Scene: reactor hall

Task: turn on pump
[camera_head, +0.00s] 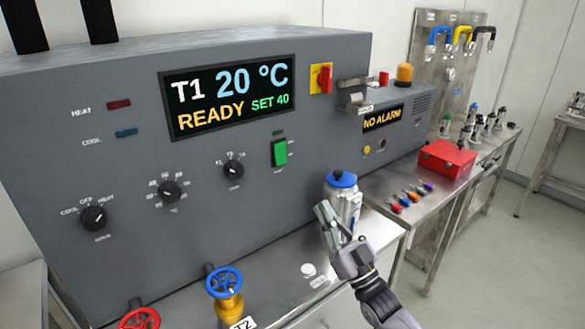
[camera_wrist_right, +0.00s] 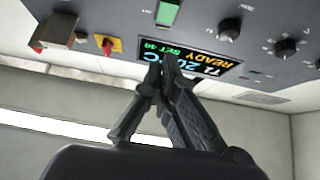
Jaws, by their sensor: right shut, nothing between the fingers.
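The pump switch is a green rocker (camera_head: 279,152) on the grey control panel, right of the knobs and below the display. A small dark green lamp (camera_head: 277,132) sits above it and looks unlit. The label under the switch is too small to read. My right gripper (camera_head: 325,212) is shut and empty, in front of the panel, below and right of the switch and apart from it. In the right wrist view, the picture is upside down; the green switch (camera_wrist_right: 167,13) shows beyond the shut fingertips (camera_wrist_right: 162,66). My left gripper is not in view.
A blue-lidded vessel (camera_head: 342,190) stands beside my right gripper. A blue valve wheel (camera_head: 224,283) and a red one (camera_head: 139,319) are at the bottom. The display (camera_head: 228,96) reads T1 20 °C, READY, SET 40. A red-yellow switch (camera_head: 322,78) is higher up.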

